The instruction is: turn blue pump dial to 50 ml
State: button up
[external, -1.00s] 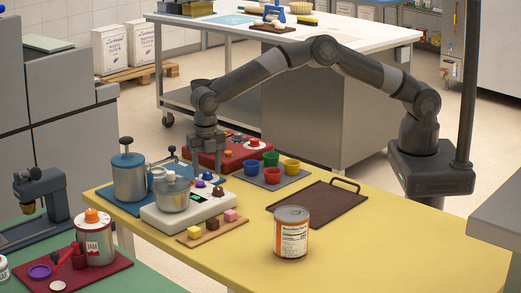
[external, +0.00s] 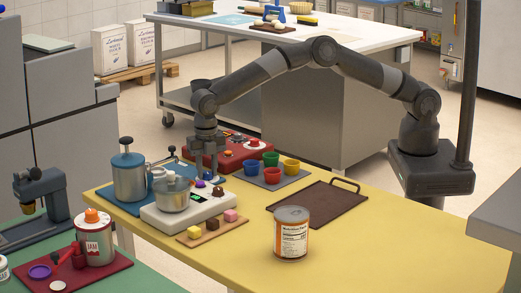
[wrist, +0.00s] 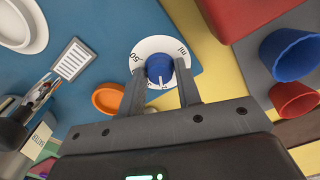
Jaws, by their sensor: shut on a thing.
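The blue pump dial (wrist: 159,66) is a round blue knob on a white face (wrist: 147,45) in the wrist view. "50" is printed at the face's left and "ml" at its upper right. A white pointer line on the knob points toward the bottom of the view, away from the "50". My gripper (wrist: 163,78) is shut on the knob, a finger on each side. The blue-lidded metal pump vessel (external: 129,177) stands to the left.
A white device with a metal pot (external: 172,195) stands in front of my gripper. A red device (external: 233,157) is close behind. Colored cups on a grey mat (external: 273,183) stand to the right. A tin (external: 291,235) and brown tray (external: 318,203) are farther right.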

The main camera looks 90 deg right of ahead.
jog(key=shift+m, duration=0.3)
jog(key=m, duration=1)
jog(key=shift+m, duration=0.4)
jog(key=m, duration=1.1)
jog(key=shift+m, duration=0.4)
jog(key=o, duration=1)
jog(key=shift+c, duration=0.2)
jog(key=shift+r, duration=0.1)
